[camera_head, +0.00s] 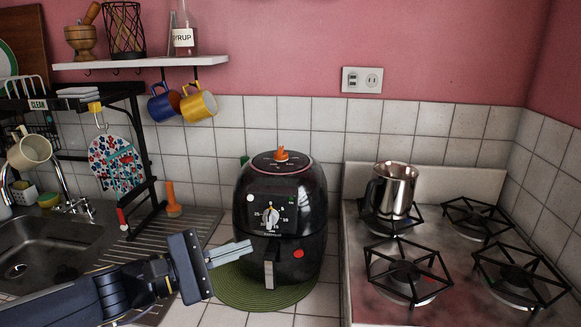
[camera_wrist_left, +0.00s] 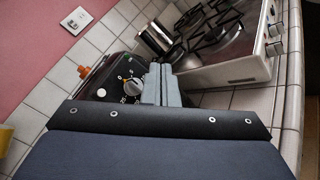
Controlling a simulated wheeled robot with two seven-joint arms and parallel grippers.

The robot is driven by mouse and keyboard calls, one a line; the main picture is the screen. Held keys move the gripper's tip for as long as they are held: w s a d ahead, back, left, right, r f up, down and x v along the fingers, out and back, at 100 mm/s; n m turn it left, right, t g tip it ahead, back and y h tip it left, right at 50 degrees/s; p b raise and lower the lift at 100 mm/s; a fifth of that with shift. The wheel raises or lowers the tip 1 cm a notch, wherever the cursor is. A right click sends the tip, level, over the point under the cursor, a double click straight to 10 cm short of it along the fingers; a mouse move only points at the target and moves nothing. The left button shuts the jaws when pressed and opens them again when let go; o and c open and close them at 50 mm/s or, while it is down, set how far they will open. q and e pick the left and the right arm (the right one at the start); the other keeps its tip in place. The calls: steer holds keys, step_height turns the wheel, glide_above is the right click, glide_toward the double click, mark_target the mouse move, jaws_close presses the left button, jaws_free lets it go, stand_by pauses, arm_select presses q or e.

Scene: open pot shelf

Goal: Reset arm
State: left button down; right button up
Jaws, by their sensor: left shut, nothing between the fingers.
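My left gripper (camera_head: 231,252) comes in from the lower left in the head view. It is shut and empty, its fingertips pointing right, in front of the black air fryer (camera_head: 280,217). In the head view the fingertips overlap the left part of the air fryer, near its handle. In the left wrist view the shut fingers (camera_wrist_left: 161,85) point away from the camera, with the air fryer (camera_wrist_left: 128,78) just beyond and to the left. My right gripper is not in view.
The air fryer stands on a green round mat (camera_head: 232,290). A stove (camera_head: 455,285) with a metal pot (camera_head: 396,190) is to the right. A sink (camera_head: 45,255) and a dish rack (camera_head: 75,103) are at the left. Mugs hang below a wall shelf (camera_head: 140,62).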

arm_select(q)
steer(key=s+d+f+m+g+y, duration=0.1)
steer(key=s+f+m+g, duration=0.15)
steer(key=s, duration=0.25)
steer(key=s+f+m+g+y, duration=0.1)
steer(key=s+f+m, duration=0.1)
steer(key=s+m, duration=0.15)
steer(key=s+a+f+m+g+y, duration=0.1)
steer(key=s+a+f+m+y, duration=0.6)
steer(key=s+f+y, duration=0.2)
step_height(320, 180, down, 2)
steer(key=s, duration=0.2)
steer(key=shift+s+a+m, duration=0.3)
steer(key=shift+a+m, duration=0.05)
steer(key=shift+m, duration=0.05)
steer(key=shift+f, duration=0.1)
